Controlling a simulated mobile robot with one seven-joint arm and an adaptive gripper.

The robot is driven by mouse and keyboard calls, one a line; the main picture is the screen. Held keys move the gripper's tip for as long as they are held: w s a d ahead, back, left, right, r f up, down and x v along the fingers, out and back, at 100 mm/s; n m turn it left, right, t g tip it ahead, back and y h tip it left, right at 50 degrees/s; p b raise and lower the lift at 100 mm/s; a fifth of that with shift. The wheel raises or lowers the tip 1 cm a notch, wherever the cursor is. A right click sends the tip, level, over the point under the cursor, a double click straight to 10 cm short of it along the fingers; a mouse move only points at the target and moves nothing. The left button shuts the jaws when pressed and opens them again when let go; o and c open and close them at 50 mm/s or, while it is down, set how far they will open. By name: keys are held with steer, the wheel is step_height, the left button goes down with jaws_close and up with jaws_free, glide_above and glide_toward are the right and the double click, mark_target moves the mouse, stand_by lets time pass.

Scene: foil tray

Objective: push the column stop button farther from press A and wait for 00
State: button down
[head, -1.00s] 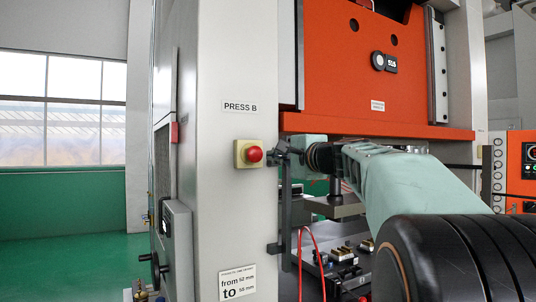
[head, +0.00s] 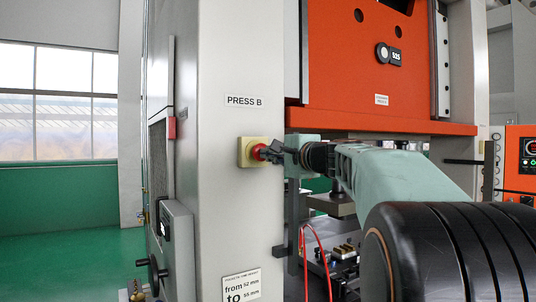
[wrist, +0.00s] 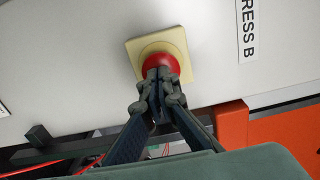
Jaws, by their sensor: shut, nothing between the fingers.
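The red stop button (head: 254,148) sits on a yellow square plate (head: 243,153) on the grey column (head: 226,200) labelled PRESS B. In the wrist view the red button (wrist: 158,60) and its plate (wrist: 136,48) are in front of my fingers. My gripper (head: 263,154) is shut and empty, with its fingertips at the button. In the wrist view the closed fingertips (wrist: 160,76) overlap the lower part of the red cap and appear to touch it. They hide that part, so I cannot tell whether the cap is pressed in.
The orange press ram (head: 345,60) is above my arm. A control panel (head: 522,160) at the far right has a small display that I cannot read clearly. Red cables (head: 318,240) hang below the arm. Green floor (head: 80,262) at the left is clear.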

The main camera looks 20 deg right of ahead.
steer(key=shift+w, duration=0.1)
steer(key=shift+w+a+r, duration=0.2)
steer(key=shift+w+r, duration=0.05)
steer(key=shift+w, duration=0.5)
